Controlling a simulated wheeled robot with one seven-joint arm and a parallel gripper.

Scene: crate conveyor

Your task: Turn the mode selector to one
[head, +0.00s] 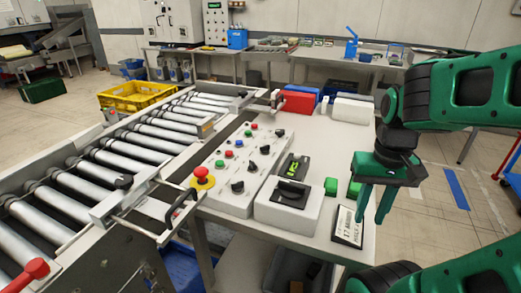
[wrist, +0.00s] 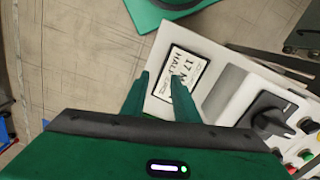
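A large black rotary knob (head: 290,193) sits on a white box (head: 290,212) on the table, and it also shows at the right of the wrist view (wrist: 268,113). Several smaller black knobs (head: 251,167) are on the sloped white control panel (head: 228,199) to its left. I cannot read which knob is labelled as the mode selector, nor its positions. My gripper (head: 374,212) is open and empty, pointing down to the right of the white box, above the table's right edge. In the wrist view its two fingers (wrist: 160,82) are apart and clear of the knob.
A framed card (head: 349,227) with printed text lies near the table's front right. Green blocks (head: 331,186) and a small display (head: 293,166) are near the box. A red emergency button (head: 202,178) and roller conveyor (head: 150,138) are left. Red and white bins (head: 299,100) stand behind.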

